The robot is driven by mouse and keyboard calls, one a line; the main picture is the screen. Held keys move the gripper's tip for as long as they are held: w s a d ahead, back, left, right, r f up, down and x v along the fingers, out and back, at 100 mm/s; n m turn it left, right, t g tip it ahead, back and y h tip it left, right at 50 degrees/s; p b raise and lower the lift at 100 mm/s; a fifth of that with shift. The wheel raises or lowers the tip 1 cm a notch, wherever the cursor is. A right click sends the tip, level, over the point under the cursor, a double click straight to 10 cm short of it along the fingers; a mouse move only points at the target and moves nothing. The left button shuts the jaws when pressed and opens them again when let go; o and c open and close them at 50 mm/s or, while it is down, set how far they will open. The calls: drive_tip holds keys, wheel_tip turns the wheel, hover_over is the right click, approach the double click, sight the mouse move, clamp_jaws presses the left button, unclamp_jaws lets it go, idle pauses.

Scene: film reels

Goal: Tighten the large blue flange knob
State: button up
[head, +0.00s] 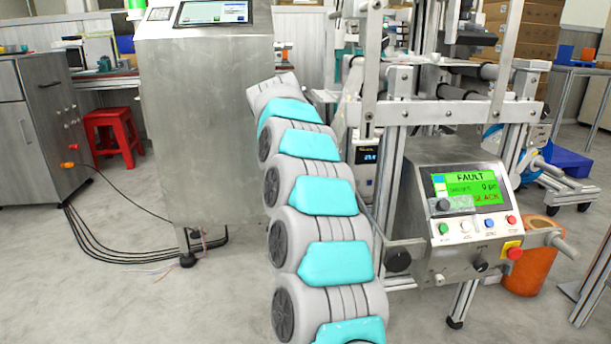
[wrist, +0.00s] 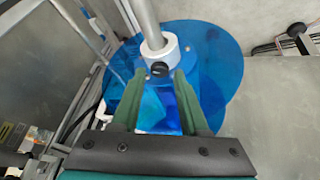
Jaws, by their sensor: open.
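In the wrist view a large translucent blue flange (wrist: 222,75) lies below my gripper. A grey metal shaft (wrist: 146,22) runs to a pale collar (wrist: 165,50) at the flange. A small dark knob (wrist: 159,70) sits on the near side of the collar. My gripper (wrist: 162,78) has two green fingers that stand apart. The knob shows between and just beyond the fingertips, and I cannot tell whether they touch it. In the head view my arm reaches up and away, and its gripper end is hidden. Blue round parts (head: 515,150) show partly behind the machine frame.
A control box (head: 465,235) shows a green screen (head: 467,190) reading FAULT and SLACK. A steel cabinet (head: 205,120) stands left of my arm. A red stool (head: 113,135) and an orange bin (head: 527,265) stand on the floor. Floor at the left front is mostly clear.

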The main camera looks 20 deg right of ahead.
drive_tip(key=v, duration=0.6)
drive_tip(key=shift+r+p, duration=0.15)
drive_tip(key=shift+p, duration=0.25)
drive_tip(key=shift+s, duration=0.1)
